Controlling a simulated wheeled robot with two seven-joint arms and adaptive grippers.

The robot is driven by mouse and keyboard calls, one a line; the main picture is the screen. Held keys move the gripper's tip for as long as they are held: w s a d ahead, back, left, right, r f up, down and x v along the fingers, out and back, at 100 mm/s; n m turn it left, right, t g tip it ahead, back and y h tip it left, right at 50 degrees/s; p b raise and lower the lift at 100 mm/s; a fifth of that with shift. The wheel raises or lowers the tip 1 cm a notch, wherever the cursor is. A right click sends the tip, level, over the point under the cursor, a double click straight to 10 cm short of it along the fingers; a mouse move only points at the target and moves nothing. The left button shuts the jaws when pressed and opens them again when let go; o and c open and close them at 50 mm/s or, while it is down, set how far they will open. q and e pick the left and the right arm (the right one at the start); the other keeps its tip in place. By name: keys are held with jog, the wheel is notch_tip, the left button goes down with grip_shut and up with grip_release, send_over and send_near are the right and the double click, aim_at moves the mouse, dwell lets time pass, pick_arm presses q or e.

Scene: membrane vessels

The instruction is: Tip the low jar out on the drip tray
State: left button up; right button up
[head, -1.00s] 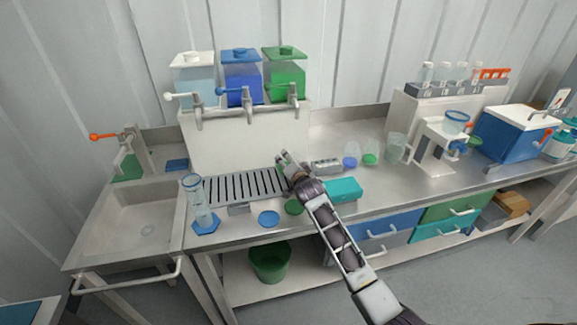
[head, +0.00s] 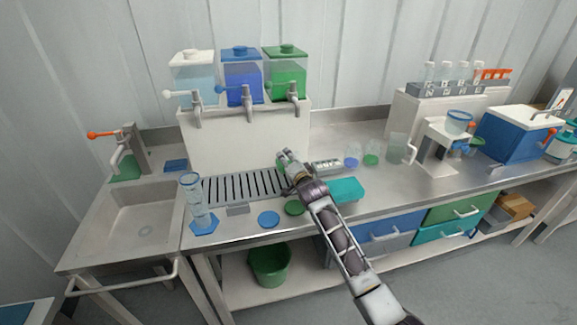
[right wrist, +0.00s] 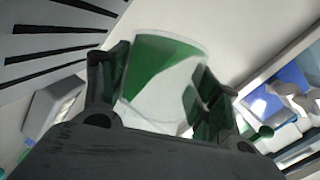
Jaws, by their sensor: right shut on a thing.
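The low jar (right wrist: 165,75) is a clear cup with green in it, held between the two dark fingers of my right gripper (right wrist: 160,92) in the right wrist view. The green lies slanted across the jar, so the jar looks tilted relative to the camera. In the head view my right gripper (head: 286,156) is above the right end of the slotted drip tray (head: 240,185), and it mostly hides the jar. The tray's dark slots (right wrist: 50,45) also show at the upper left of the right wrist view. My left gripper is not in view.
A tall clear vessel (head: 196,200) stands on a blue hexagonal base at the tray's left. Blue (head: 269,218) and green (head: 294,208) discs lie in front. A teal block (head: 347,190) is right of my arm. Three dispensers with taps (head: 247,95) stand behind the tray.

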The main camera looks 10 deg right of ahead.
jog(key=shift+r+b, duration=0.15)
jog(key=shift+b, duration=0.2)
jog(key=shift+r+m, duration=0.1)
jog(key=shift+m, duration=0.3)
jog(key=shift+r+b, duration=0.15)
jog(key=shift+b, duration=0.45)
jog(key=shift+m+y, duration=0.3)
jog(key=shift+y, duration=0.1)
jog(key=shift+r+t+b, duration=0.15)
jog(key=shift+t+b, duration=0.15)
jog(key=shift+b, duration=0.1)
jog(key=shift+d+m, duration=0.1)
jog(key=shift+m, duration=0.2)
jog(key=shift+r+b, duration=0.15)
jog(key=shift+b, duration=0.25)
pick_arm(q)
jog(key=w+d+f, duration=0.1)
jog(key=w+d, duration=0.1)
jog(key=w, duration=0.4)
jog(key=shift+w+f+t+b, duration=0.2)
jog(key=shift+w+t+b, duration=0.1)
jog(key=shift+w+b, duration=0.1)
pick_arm(e)
jog(key=shift+r+m, duration=0.1)
jog(key=shift+m, duration=0.2)
